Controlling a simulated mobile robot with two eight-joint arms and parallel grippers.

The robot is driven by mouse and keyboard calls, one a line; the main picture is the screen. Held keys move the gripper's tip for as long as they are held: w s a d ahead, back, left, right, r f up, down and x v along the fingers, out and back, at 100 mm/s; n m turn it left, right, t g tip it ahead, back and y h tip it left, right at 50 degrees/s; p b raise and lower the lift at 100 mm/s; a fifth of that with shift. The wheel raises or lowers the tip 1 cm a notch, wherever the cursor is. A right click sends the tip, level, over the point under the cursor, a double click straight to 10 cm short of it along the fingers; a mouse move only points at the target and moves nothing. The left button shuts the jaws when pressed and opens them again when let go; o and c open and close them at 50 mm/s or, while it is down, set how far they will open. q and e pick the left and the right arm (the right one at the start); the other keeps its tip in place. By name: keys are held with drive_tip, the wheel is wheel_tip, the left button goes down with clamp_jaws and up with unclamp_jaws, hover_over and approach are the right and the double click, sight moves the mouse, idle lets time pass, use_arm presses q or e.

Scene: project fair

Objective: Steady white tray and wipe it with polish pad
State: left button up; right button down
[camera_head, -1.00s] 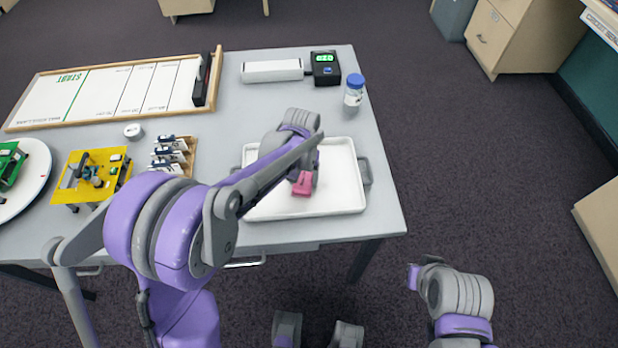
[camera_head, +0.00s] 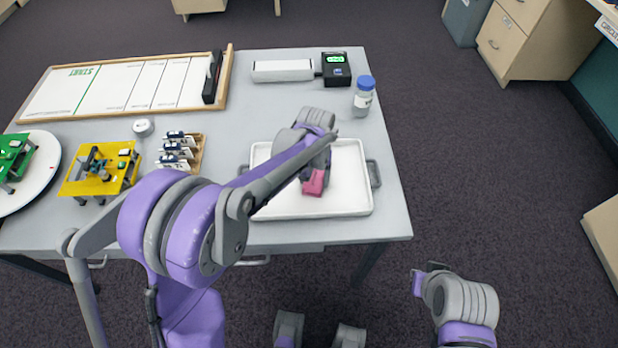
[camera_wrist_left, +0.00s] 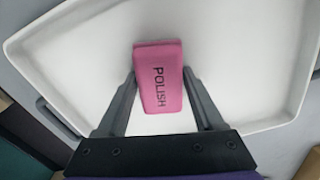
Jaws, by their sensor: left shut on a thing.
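The white tray (camera_head: 345,201) lies near the right front of the grey table, with a grey handle at each side. The pink polish pad (camera_head: 315,182) is over the tray's middle and shows the word POLISH in the left wrist view (camera_wrist_left: 158,77). My left gripper (camera_wrist_left: 160,85) is shut on the pad, a finger on each side. The pad seems to be at the tray's surface, but I cannot tell if it touches. My left forearm hides the tray's left part in the head view. My right gripper (camera_head: 425,282) is off the table's front right, away from the tray; its jaws are unclear.
A blue-capped bottle (camera_head: 363,97) and a black device with a green display (camera_head: 336,68) stand behind the tray. A rack of small parts (camera_head: 181,150), a yellow board (camera_head: 99,170) and a white planning board (camera_head: 125,87) are left. Bare table lies behind the tray.

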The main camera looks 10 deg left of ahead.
use_arm(q)
drive_tip(key=shift+w+d, duration=0.25)
drive_tip(key=shift+d, duration=0.55)
drive_tip(key=shift+w+d, duration=0.2)
drive_tip(key=shift+d, duration=0.55)
drive_tip(key=shift+f, duration=0.1)
drive_tip(key=shift+s+a, duration=0.1)
drive_tip(key=shift+a, duration=0.05)
drive_tip(key=shift+s+a+r, duration=0.1)
drive_tip(key=shift+s+a, duration=0.15)
drive_tip(key=shift+a, duration=0.75)
drive_tip(key=shift+s+a+r, duration=0.1)
drive_tip(key=shift+s+a, duration=0.2)
drive_tip(key=shift+a, duration=0.65)
drive_tip(key=shift+s+a, duration=0.25)
drive_tip(key=shift+a, duration=0.75)
drive_tip(key=shift+r, duration=0.1)
drive_tip(key=shift+r+p, duration=1.65)
drive_tip(key=shift+r, duration=1.3)
